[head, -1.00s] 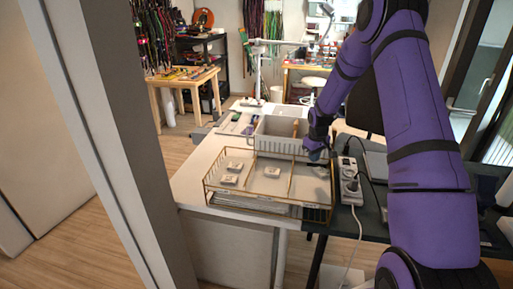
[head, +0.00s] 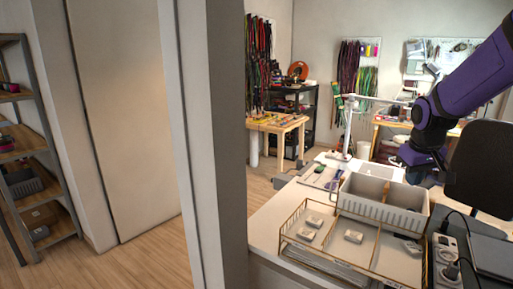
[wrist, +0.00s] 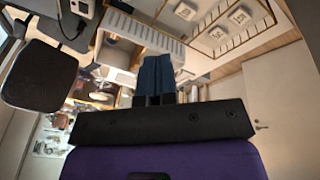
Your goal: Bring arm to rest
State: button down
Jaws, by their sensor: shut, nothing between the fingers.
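My purple arm (head: 468,84) reaches in from the upper right of the head view. My gripper (head: 427,174) hangs at its end, in front of or above the right end of the grey ribbed bin (head: 385,206); the exact gap cannot be told. In the wrist view the two dark blue fingers (wrist: 156,76) are together, with nothing between them.
A wire tray (head: 281,232) with several small white items stands on the white table, with a power strip (head: 445,262) at right. A grey post (head: 214,150) stands left of the table.

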jog(key=s+a+r+t, duration=0.1)
jog(key=s+a+r, duration=0.2)
jog(key=s, duration=0.6)
jog(key=s+a+r+y, duration=0.1)
jog(key=s+a+r, duration=0.2)
jog(key=s, duration=0.6)
jog(key=s+a+r+m+t, duration=0.1)
jog(key=s+a+r, duration=0.2)
jog(key=s, duration=0.6)
jog(key=shift+a+r+t, duration=0.15)
jog(key=shift+a+t, duration=0.15)
jog(key=shift+a, duration=0.05)
